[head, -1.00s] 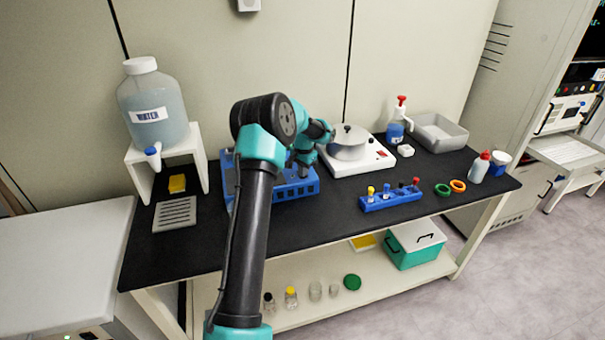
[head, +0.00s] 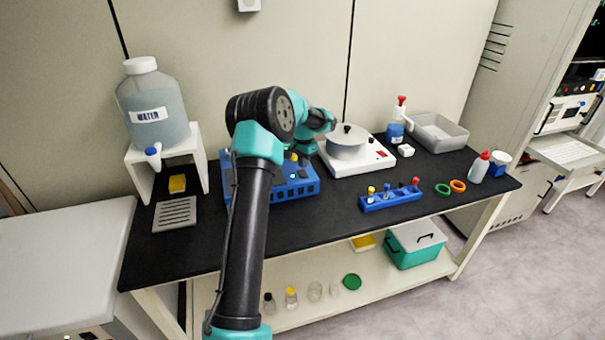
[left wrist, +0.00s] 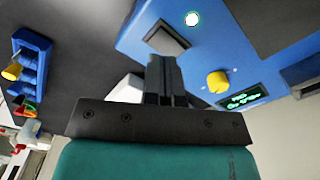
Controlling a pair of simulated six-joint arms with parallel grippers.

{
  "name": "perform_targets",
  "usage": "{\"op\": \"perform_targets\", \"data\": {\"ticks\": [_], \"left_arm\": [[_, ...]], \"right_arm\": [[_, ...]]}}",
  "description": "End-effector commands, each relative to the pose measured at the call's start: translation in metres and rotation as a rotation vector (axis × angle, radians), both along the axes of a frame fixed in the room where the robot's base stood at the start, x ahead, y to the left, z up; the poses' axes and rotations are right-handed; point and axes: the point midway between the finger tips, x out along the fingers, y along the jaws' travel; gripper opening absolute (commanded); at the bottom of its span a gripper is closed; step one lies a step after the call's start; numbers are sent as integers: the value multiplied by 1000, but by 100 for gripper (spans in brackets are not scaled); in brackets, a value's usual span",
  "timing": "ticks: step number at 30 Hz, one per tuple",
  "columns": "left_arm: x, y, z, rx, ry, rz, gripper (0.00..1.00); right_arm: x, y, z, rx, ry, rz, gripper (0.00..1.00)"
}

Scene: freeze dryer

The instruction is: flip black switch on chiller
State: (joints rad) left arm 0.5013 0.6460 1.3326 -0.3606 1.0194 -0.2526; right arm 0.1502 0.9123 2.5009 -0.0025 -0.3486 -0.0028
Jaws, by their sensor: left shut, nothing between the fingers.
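The chiller is a blue unit (head: 300,192) on the black bench, partly hidden behind my left arm in the head view. In the left wrist view its blue panel (left wrist: 185,60) carries a dark square switch (left wrist: 167,37), a yellow knob (left wrist: 217,82), a round white light (left wrist: 193,18) and a lit green display (left wrist: 243,97). My left gripper (left wrist: 160,62) is shut and empty, its fingertips close to the switch's near edge. I cannot tell whether they touch it. In the head view the left gripper (head: 302,156) is over the blue unit. My right gripper is not in view.
A white device with a round lid (head: 350,150) stands close right of the chiller. A water jug (head: 155,105) on a stand is at left. The bench front has bare room.

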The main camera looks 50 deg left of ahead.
Motion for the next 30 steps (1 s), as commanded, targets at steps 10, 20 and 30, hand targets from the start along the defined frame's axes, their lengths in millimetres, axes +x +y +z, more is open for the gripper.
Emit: {"op": "perform_targets", "data": {"ticks": [10, 20, 30], "left_arm": [[0, 0, 22, 0, -1, 0, 0], [0, 0, 29, 0, 0, 0, 0], [2, -2, 29, -1, -3, 0, 0]], "right_arm": [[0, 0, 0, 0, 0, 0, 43], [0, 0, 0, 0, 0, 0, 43], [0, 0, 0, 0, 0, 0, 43]]}}
